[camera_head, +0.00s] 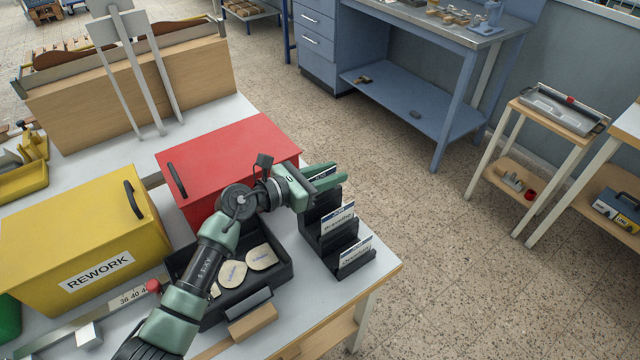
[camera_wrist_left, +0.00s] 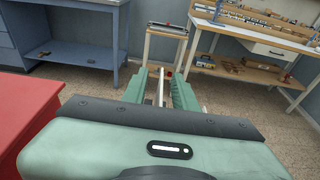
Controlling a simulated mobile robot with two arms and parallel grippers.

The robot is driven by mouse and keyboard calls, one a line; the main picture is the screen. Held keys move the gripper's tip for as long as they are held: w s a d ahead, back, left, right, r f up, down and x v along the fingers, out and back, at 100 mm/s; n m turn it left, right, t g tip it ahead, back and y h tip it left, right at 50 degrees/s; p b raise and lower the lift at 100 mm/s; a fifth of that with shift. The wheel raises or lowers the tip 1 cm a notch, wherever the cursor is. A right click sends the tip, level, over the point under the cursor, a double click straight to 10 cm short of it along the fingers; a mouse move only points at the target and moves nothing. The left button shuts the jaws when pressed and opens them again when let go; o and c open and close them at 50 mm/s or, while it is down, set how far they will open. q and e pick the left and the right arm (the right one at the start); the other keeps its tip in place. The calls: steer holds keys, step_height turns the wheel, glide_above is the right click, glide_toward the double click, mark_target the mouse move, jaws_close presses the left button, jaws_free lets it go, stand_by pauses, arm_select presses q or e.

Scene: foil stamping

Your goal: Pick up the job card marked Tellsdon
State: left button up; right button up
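A black stepped card rack (camera_head: 312,222) stands at the right end of the table. In the left wrist view a thin pale strip, apparently this card edge-on (camera_wrist_left: 160,88), shows between the spread fingers. My right gripper is out of view.
A red box (camera_head: 230,155) stands just left of the rack, behind my forearm. A black tray (camera_head: 285,272) with round pale tags sits beside the rack. A yellow REWORK box (camera_head: 85,235) is further left. Open floor lies right of the table.

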arm_select(q)
steer(key=shift+c, duration=0.3)
jaws_close()
steer(key=shift+r, duration=0.1)
